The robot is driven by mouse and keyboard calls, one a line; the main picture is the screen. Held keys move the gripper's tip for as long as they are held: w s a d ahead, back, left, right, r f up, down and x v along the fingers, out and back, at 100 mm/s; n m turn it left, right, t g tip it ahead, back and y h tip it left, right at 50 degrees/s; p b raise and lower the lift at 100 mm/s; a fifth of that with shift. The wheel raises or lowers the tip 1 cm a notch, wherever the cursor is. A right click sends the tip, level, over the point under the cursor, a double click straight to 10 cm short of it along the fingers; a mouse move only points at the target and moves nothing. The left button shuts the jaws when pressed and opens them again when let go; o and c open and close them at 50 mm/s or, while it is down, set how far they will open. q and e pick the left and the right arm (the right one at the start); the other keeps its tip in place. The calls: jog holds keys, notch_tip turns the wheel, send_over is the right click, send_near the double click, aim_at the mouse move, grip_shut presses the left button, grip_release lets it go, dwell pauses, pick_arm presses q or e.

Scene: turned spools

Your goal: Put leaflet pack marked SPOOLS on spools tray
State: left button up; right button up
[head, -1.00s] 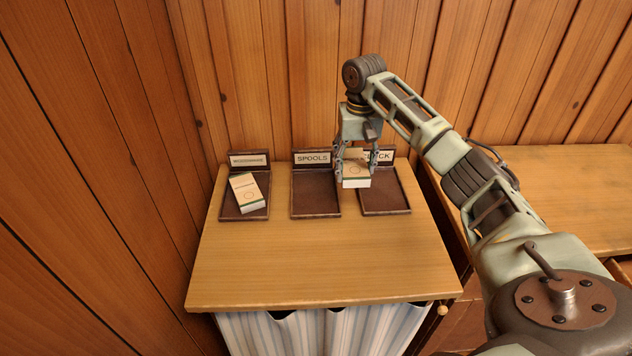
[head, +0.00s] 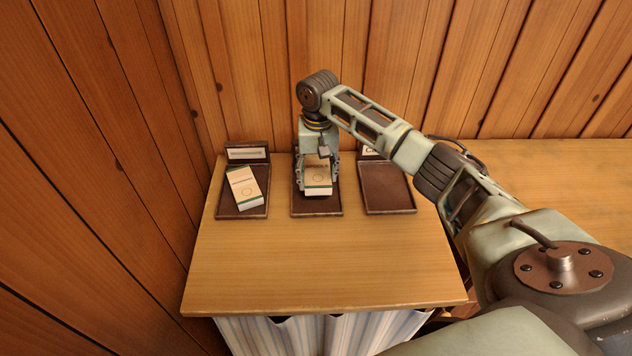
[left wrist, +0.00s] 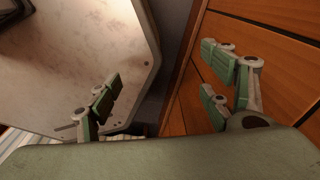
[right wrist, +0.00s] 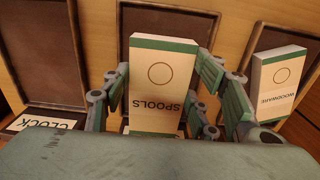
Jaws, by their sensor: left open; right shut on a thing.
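The leaflet pack marked SPOOLS (head: 318,178) is white and cream with green bands. My right gripper (head: 317,180) is shut on it, over the middle tray, the spools tray (head: 316,209). In the right wrist view the pack (right wrist: 162,80) stands between the fingers (right wrist: 165,95), its SPOOLS print readable. The spools tray also shows behind it (right wrist: 190,25). Whether the pack touches the tray floor I cannot tell. The arm hides the tray's label in the head view. My left gripper (left wrist: 170,95) is open and empty, away from the trays.
The left tray (head: 228,207) holds a tilted pack (head: 243,186), which reads WOODWARE in the right wrist view (right wrist: 280,75). The right tray (head: 388,185), labelled CLOCK in the right wrist view (right wrist: 45,122), is empty. The front of the wooden table (head: 320,260) is clear.

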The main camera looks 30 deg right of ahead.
aim_at(316, 177)
jog(key=shift+a+f, duration=0.15)
jog(key=shift+a, duration=0.05)
notch_tip(316, 177, down, 3)
jog(key=shift+f, duration=0.5)
pick_arm(q)
jog(key=shift+w+d+r, duration=0.2)
jog(key=shift+w+d, duration=0.1)
jog(key=shift+w, duration=0.15)
jog(key=shift+w+d+r, duration=0.15)
jog(key=shift+w+d, duration=0.15)
jog(key=shift+w, duration=0.15)
jog(key=shift+s, duration=0.1)
pick_arm(e)
jog(key=shift+p, duration=0.3)
jog(key=o, duration=1.2)
jog(key=shift+f, duration=0.1)
pick_arm(q)
jog(key=shift+s+a, duration=0.2)
jog(key=shift+s, duration=0.05)
pick_arm(e)
jog(key=shift+o, duration=0.2)
